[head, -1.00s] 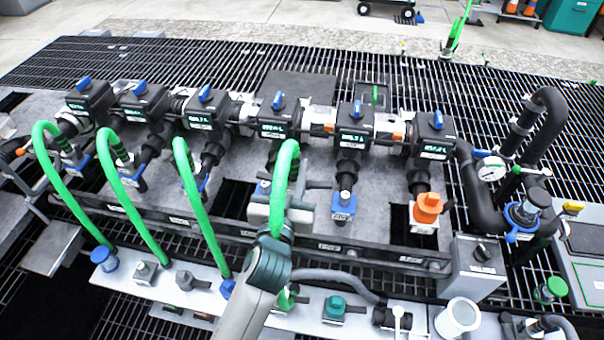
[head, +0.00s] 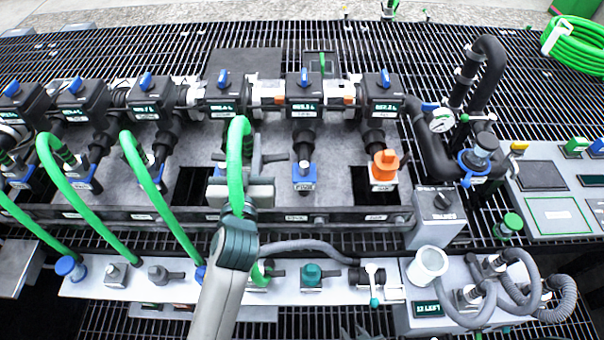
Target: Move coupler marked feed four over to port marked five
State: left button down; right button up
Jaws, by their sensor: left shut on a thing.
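My left gripper (head: 240,188) is at the fourth port from the left, shut on the coupler at the end of the fourth green hose (head: 237,150). The coupler is mostly hidden behind the gripper and the hose, so I cannot tell whether it is still seated. The hose arches up above the gripper; its lower end shows by the front shelf. The port to the right, fifth in the row, has a blue collar (head: 303,178) with a white label too small to read, and no hose on it. My right gripper is not in view.
Three green hoses (head: 143,165) stand left of my arm. An orange cap (head: 384,163) covers the sixth port. A pressure gauge (head: 441,121) and black pipes stand right.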

pick_arm(q)
jog(key=s+a+r, duration=0.2)
jog(key=s+a, duration=0.8)
jog(key=s, duration=0.2)
jog(key=shift+a+r+y, duration=0.2)
jog(key=shift+a+y, duration=0.1)
jog(key=shift+d, duration=0.1)
